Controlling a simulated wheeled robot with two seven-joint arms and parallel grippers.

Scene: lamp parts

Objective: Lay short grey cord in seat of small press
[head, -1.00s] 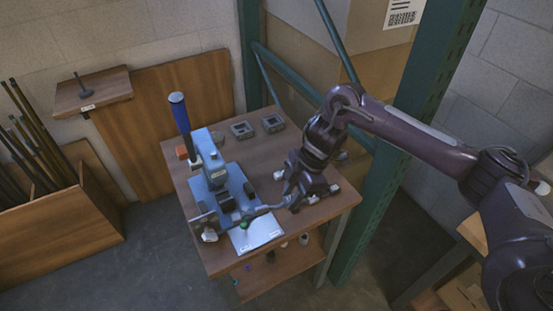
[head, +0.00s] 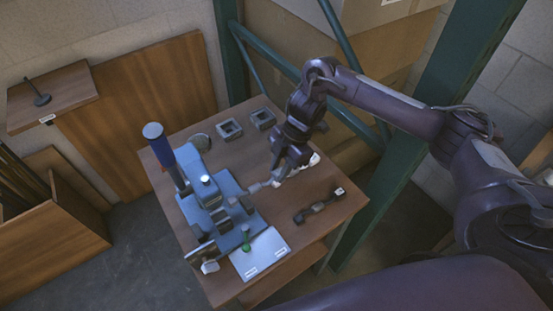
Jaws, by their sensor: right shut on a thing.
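The small press (head: 207,187) is blue with a tall dark-blue handle and stands upright at the left of the wooden table. My right gripper (head: 275,179) is to the right of the press, low over the table, and is shut on the short grey cord (head: 257,187). The cord extends left from the fingers towards the press's front block. It is small here, and I cannot tell whether it touches the press or its seat. My left gripper is not in view.
A black labelled part (head: 320,206) lies on the table's right. Two grey square frames (head: 229,130) sit at the back. A green rack post (head: 424,130) stands right of the table.

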